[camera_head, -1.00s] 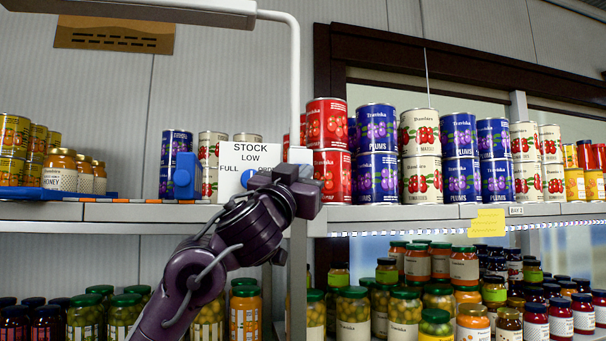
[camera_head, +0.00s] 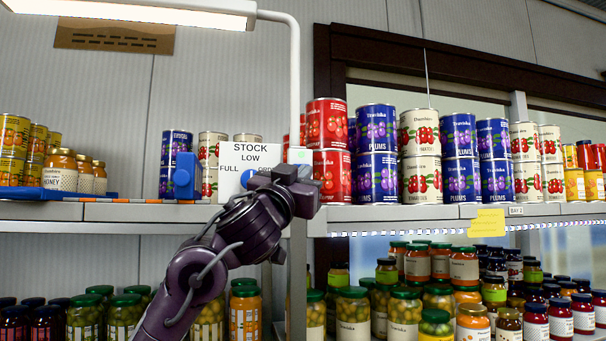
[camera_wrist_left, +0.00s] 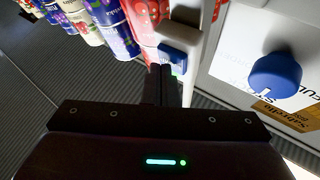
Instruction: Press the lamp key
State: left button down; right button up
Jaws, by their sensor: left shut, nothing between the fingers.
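The lamp (camera_head: 150,12) hangs at the top left on a white post (camera_head: 296,90) and is lit. The lamp key (camera_wrist_left: 172,56) is a blue rocker in a pale housing on the post, in the left wrist view. In the head view the housing (camera_head: 299,155) shows just above my gripper, which hides the key. My left gripper (camera_head: 308,178) is shut and empty. Its fingertips (camera_wrist_left: 161,72) are at the key's lower edge, close to or touching it; I cannot tell which. A small green light shows beside the fingertips. My right gripper is not in view.
A white STOCK sign (camera_head: 240,158) with a blue knob (camera_wrist_left: 276,75) stands close beside the post. Stacked red cans (camera_head: 328,125) stand just right of it. A shelf edge (camera_head: 400,212) runs across, with jars below.

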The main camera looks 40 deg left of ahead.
pick_arm(q)
jog(key=shift+s+d, duration=0.25)
jog(key=shift+s+d, duration=0.1)
jog(key=s+d, duration=0.3)
jog(key=d, duration=0.1)
jog(key=shift+s+d, duration=0.2)
jog(key=shift+s, duration=0.2)
dwell(0.6)
